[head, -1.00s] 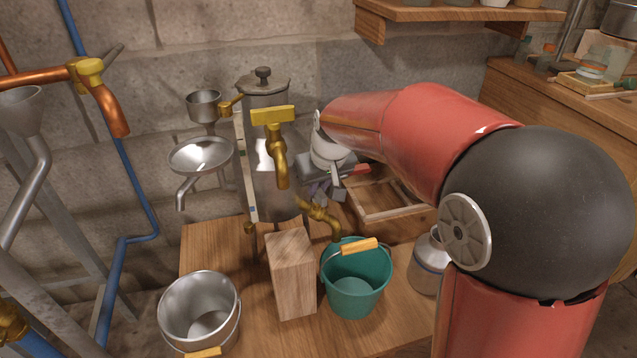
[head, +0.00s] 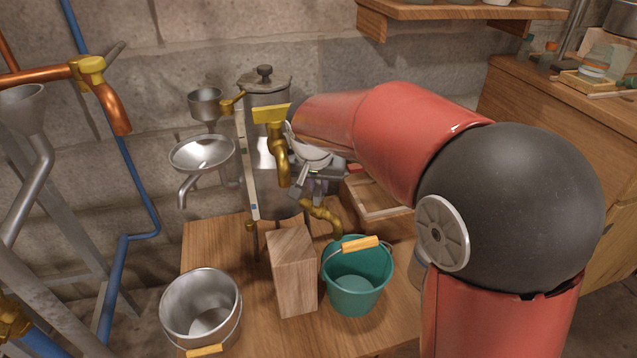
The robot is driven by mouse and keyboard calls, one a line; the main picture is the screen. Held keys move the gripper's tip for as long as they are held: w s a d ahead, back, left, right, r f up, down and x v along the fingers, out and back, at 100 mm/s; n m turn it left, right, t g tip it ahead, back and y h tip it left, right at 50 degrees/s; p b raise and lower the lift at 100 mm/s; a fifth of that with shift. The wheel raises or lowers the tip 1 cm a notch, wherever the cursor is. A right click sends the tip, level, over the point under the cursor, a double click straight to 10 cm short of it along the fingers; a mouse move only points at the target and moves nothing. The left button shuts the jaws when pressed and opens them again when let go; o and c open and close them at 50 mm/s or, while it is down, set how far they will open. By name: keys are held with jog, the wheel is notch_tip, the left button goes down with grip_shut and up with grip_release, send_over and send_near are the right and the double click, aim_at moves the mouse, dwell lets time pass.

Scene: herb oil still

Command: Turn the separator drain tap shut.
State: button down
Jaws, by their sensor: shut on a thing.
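The separator is an upright metal can (head: 272,192) with a lidded top, on the wooden table. Its lower brass tap (head: 325,216) sticks out low on the right side, with its spout above the teal bucket (head: 357,290). My gripper (head: 312,190) is at the top of this lower tap, shut on its handle, which the jaws and wrist mostly hide. How far the handle is turned cannot be seen. An upper brass tap (head: 278,150) with a yellow lever stands just left of my wrist.
A wooden block (head: 292,272) stands left of the teal bucket. A metal bucket (head: 201,305) is at the front left. A funnel (head: 203,155) is beside the can. A wooden tray (head: 380,200) lies behind my arm.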

dwell(0.4)
jog(key=c, duration=1.5)
grip_release()
jog(key=shift+o, duration=0.2)
